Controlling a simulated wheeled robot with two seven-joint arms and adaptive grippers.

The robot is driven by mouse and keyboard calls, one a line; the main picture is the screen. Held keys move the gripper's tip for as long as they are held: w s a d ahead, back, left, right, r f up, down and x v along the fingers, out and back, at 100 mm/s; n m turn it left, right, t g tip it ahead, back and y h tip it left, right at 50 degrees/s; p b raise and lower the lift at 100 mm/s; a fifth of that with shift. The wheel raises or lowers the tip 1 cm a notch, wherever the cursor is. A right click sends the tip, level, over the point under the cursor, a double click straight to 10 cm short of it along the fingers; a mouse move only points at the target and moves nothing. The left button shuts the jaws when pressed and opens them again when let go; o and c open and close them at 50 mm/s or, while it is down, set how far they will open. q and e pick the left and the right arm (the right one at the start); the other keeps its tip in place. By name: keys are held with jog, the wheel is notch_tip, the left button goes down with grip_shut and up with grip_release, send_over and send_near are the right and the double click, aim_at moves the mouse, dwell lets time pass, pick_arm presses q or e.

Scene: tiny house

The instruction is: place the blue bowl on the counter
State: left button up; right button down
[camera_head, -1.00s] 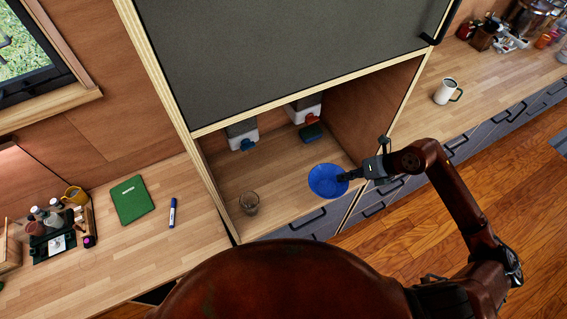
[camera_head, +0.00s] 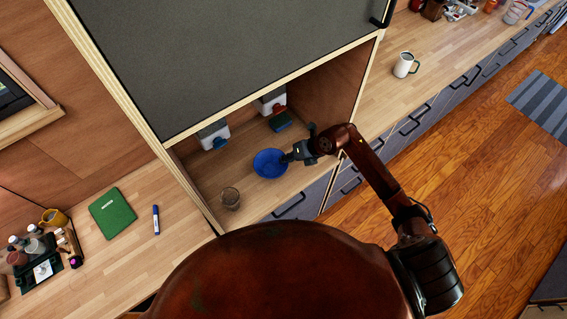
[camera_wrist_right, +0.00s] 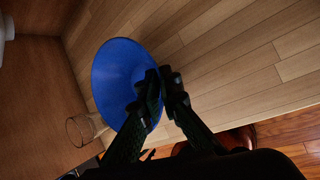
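The blue bowl (camera_head: 270,163) is inside the open cabinet nook, over its wooden floor; I cannot tell whether it touches that floor. My right gripper (camera_head: 289,157) is at the bowl's right edge. In the right wrist view, the blue bowl (camera_wrist_right: 118,80) has its rim between the two close fingertips of my right gripper (camera_wrist_right: 160,82), one finger over its inside and one outside. The wooden counter (camera_head: 105,255) runs left of the cabinet, and more counter (camera_head: 375,97) runs to its right. My left gripper is not in view.
A clear glass (camera_head: 230,198) stands left of the bowl in the nook. A green book (camera_head: 112,213) and a blue marker (camera_head: 156,220) lie on the left counter. A white mug (camera_head: 404,65) stands on the right counter.

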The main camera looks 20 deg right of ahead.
jog(key=f, duration=0.2)
jog(key=f+p, duration=0.1)
jog(key=shift+w+a, duration=0.25)
jog(key=shift+a, duration=0.15)
jog(key=shift+f, duration=0.4)
jog(key=c, duration=2.2)
grip_release()
jog(key=shift+o, duration=0.2)
jog(key=shift+d, duration=0.1)
jog(key=b+v, duration=0.1)
jog(key=v, duration=1.1)
